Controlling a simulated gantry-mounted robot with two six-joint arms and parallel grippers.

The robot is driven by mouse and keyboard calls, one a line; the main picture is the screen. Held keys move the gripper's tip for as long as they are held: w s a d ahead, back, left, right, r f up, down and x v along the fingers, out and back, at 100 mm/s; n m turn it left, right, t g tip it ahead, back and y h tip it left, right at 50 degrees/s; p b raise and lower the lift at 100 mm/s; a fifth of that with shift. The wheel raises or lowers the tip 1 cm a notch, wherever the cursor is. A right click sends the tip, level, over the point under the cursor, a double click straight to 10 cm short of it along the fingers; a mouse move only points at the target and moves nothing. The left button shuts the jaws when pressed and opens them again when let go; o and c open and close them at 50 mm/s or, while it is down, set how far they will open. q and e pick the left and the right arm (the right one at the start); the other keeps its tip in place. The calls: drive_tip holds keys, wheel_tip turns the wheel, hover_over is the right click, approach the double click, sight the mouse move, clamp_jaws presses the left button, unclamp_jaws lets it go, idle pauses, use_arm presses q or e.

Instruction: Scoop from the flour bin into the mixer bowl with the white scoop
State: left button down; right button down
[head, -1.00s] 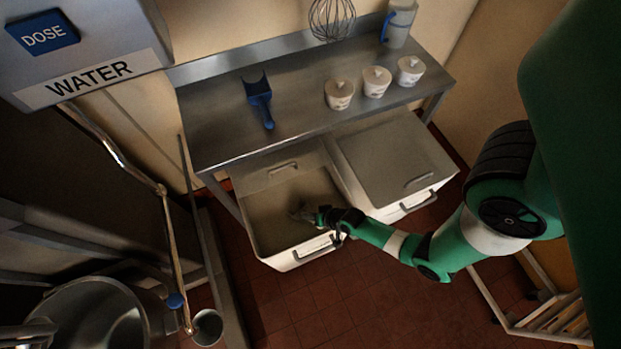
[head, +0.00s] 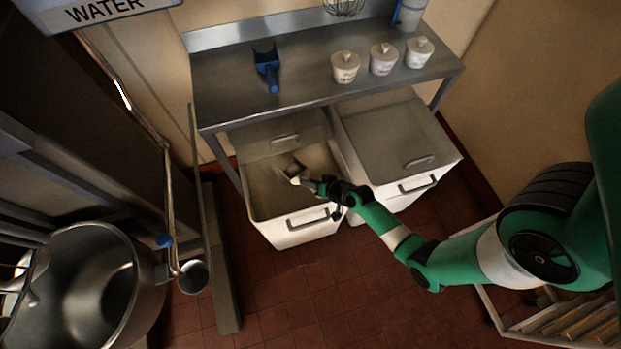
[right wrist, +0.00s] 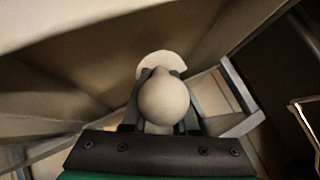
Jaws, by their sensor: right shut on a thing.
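The flour bin (head: 292,229) stands open under the steel table, with its inside in view. My right gripper (head: 317,187) reaches over the bin's right side and is shut on the white scoop (head: 296,173). The scoop's head is inside the bin's opening, near its middle; I cannot tell whether it holds flour. In the right wrist view the scoop's rounded handle end (right wrist: 163,100) sits between the fingers, with the pale scoop edge beyond. The mixer bowl (head: 92,290) is a large metal bowl at the lower left. My left gripper is not in view.
A lidded bin (head: 395,150) stands right of the flour bin. On the steel table (head: 225,95) are a blue scoop (head: 267,68), three white lidded pots (head: 383,58) and a whisk. A water pipe (head: 168,200) and a small metal cup (head: 194,277) stand between bowl and bin.

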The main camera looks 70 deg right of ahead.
drive_tip(key=shift+t+h, duration=0.5)
drive_tip(key=shift+t, duration=0.2)
drive_tip(key=r+p, duration=0.2)
drive_tip(key=r, duration=0.1)
drive_tip(key=r+p, duration=0.2)
drive_tip(key=r, duration=0.2)
drive_tip(key=s+a+r+p, duration=0.1)
drive_tip(key=r+p, duration=0.1)
drive_tip(key=r, duration=0.2)
drive_tip(key=shift+s+r+p, duration=0.15)
drive_tip(key=shift+r+p, duration=0.25)
drive_tip(key=shift+r, duration=0.55)
drive_tip(key=shift+a, duration=0.1)
